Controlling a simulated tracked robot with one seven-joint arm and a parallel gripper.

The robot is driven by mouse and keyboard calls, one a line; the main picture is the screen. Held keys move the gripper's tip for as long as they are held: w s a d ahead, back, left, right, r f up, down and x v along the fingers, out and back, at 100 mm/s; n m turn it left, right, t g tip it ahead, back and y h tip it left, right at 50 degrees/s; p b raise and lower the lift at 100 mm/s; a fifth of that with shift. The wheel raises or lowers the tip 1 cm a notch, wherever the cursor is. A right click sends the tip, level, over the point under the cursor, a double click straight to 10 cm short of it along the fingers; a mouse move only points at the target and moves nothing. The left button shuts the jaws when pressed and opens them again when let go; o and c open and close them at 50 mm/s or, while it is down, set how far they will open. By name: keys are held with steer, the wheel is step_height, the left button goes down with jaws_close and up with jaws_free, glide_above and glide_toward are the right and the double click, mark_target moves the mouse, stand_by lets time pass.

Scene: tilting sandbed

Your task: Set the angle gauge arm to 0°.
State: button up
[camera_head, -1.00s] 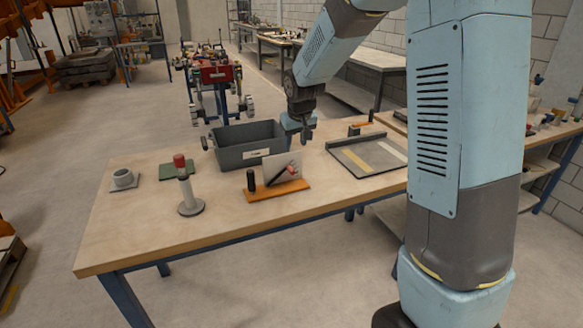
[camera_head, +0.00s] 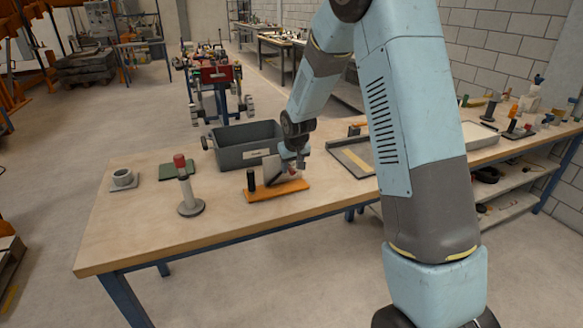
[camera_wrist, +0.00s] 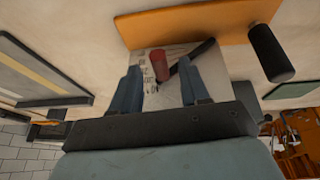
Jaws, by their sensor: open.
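The angle gauge has an orange base (camera_head: 280,190), an upright pale plate (camera_head: 270,171) and a black post (camera_head: 251,180). In the wrist view the plate (camera_wrist: 144,59) carries a dark gauge arm set obliquely and a red knob (camera_wrist: 159,66). My gripper (camera_head: 293,163) is at the gauge's plate, partly hiding it in the head view. In the wrist view my gripper (camera_wrist: 160,76) is open, with the red knob between its two blue fingers. I cannot tell whether they touch it. The scale marks are too small to read.
A grey bin (camera_head: 244,145) stands behind the gauge. A red-topped post (camera_head: 187,190) stands to its left, and a shallow grey tray (camera_head: 345,157) lies to its right. The table's front is clear.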

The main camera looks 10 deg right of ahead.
steer(key=shift+w+f, duration=0.25)
steer(key=shift+f, duration=0.25)
steer(key=shift+c, duration=0.3)
jaws_close()
